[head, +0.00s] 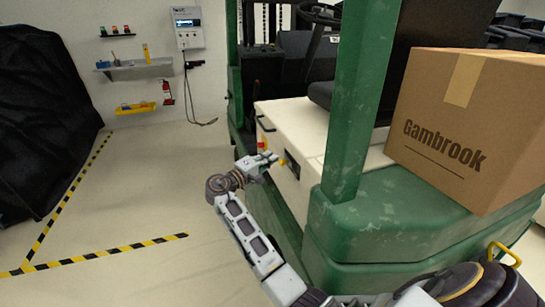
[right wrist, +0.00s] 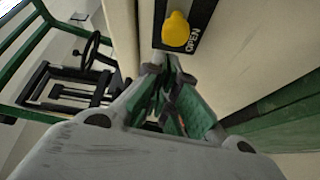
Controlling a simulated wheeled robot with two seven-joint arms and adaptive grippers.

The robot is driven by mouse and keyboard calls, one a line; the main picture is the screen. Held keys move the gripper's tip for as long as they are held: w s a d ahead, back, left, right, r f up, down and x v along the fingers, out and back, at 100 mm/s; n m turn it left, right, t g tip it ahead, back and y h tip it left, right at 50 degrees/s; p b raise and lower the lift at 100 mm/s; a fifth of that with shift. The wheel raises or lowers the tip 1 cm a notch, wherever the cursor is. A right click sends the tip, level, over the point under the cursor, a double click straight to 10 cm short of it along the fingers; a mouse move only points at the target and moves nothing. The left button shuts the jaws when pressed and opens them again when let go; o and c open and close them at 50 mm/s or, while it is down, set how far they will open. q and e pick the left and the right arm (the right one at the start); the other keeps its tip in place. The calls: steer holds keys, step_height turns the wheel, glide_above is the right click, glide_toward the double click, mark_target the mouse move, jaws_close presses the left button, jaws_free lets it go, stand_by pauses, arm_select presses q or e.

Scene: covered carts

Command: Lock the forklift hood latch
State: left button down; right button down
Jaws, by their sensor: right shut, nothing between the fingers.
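The forklift's cream hood (head: 304,130) sits between green posts in the head view. The yellow hood latch knob (head: 282,162) is on its side panel, just right of my right gripper (head: 272,158). In the right wrist view the yellow latch (right wrist: 176,30) sits on a dark plate (right wrist: 203,15) marked OPEN. My right gripper's fingertips (right wrist: 160,66) are shut and empty, just below the latch in that view. I cannot tell whether they touch it. My left gripper is not in view.
A cardboard box marked Gambrook (head: 450,125) stands on the green rear body of the forklift (head: 380,225). A black covered cart (head: 45,110) is at the left. The floor (head: 150,190) between is clear, with striped tape.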

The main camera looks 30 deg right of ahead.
mark_target(280, 161)
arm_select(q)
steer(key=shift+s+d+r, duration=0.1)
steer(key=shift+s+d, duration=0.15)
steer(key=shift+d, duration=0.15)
arm_select(e)
steer(key=shift+s, duration=0.35)
steer(key=shift+a, duration=0.1)
